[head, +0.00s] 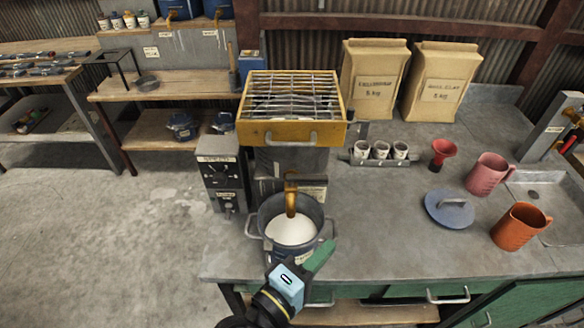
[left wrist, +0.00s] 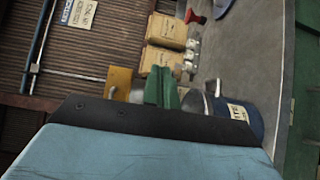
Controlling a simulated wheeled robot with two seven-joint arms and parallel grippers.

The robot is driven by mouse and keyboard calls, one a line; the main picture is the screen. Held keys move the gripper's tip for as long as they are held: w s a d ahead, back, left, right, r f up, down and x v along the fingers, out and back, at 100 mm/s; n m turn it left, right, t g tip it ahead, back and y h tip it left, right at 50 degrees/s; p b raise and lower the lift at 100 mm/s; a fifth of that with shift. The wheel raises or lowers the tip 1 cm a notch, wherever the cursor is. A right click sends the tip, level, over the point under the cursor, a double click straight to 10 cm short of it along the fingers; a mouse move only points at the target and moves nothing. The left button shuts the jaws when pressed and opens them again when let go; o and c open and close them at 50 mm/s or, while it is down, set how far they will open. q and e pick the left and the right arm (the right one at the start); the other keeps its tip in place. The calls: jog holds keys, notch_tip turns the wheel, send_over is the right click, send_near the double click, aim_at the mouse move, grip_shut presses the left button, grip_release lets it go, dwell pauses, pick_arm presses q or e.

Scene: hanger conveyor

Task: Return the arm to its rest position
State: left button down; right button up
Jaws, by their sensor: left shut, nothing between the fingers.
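My left gripper (head: 322,254) has a pale blue body and green fingers. White material (head: 291,230) fills part of the pot, under a brass-coloured spout (head: 291,197). My right gripper is not in view.
A yellow grated hopper (head: 292,133) stands behind the pot, with a control box (head: 222,172) to its left. A blue lid (head: 450,209), a pink jug (head: 487,175), an orange jug (head: 519,228) and a red funnel (head: 442,153) stand right. The counter's front middle is clear.

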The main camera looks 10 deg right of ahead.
pick_arm(q)
jog(key=s+a+f+m+g+y, duration=0.3)
jog(key=a+y, duration=0.2)
jog(key=a, duration=0.6)
jog(key=s+a+f+m+g+y, duration=0.2)
jog(key=s+a+f+m+y, duration=0.2)
jog(key=a, duration=0.6)
jog(key=s+a+f+m+g+y, duration=0.3)
jog(key=a+y, duration=0.2)
jog(key=a, duration=0.6)
notch_tip(320, 180, down, 32)
jog(key=s+r+g+b, duration=0.1)
jog(key=s+b, duration=0.1)
jog(key=b, duration=0.5)
jog(key=s+a+f+b, duration=0.1)
jog(key=s+f+b, duration=0.1)
jog(key=s+f, duration=0.6)
jog(key=s+a+f+g+b, duration=0.1)
jog(key=s+f+b, duration=0.1)
jog(key=s+f, duration=0.6)
notch_tip(320, 180, down, 4)
jog(key=shift+a+r+b, duration=0.2)
jog(key=shift+a+b, duration=0.1)
jog(key=shift+b, duration=0.1)
